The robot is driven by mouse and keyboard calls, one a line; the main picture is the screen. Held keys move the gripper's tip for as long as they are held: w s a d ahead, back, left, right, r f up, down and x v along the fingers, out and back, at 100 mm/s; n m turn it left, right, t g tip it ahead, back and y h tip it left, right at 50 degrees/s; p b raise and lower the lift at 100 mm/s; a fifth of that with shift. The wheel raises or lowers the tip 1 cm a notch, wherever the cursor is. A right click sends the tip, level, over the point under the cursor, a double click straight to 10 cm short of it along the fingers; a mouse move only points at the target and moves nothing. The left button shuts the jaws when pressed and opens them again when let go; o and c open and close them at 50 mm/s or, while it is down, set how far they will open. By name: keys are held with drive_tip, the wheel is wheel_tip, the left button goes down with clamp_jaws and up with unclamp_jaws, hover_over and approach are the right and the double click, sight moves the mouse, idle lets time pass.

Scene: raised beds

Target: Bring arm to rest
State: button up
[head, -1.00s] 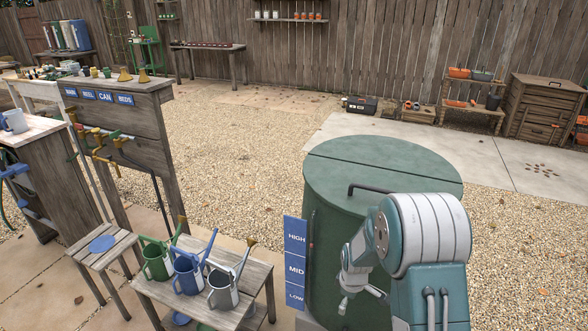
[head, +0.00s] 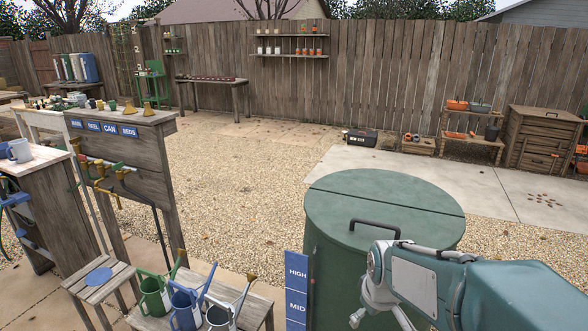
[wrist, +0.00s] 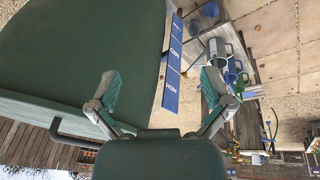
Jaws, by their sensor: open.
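My gripper (wrist: 161,85) is open and empty in the wrist view, with its two fingers spread apart. In the head view my arm stretches in from the lower right, in front of the green lidded barrel (head: 330,250), and its gripper end points down near the bottom edge, partly cut off. In the wrist view the barrel (wrist: 75,40) fills the left side, and the blue level sign (wrist: 172,65) shows between the fingers.
A bench with a green watering can (head: 154,295), a blue one (head: 186,307) and a grey one (head: 219,316) stands left of the barrel. A small stool (head: 78,285) is beside it. Open gravel (head: 235,180) lies behind.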

drive_tip(key=s+r+m+t, duration=0.1)
drive_tip(key=s+r+m, duration=0.2)
drive_tip(key=s, duration=0.5)
drive_tip(key=s+r+m+t, duration=0.1)
drive_tip(key=s+r+m, duration=0.1)
drive_tip(key=s+r, duration=0.3)
drive_tip(key=s, duration=0.4)
drive_tip(key=shift+r+m, duration=0.35)
drive_tip(key=shift+m, duration=0.05)
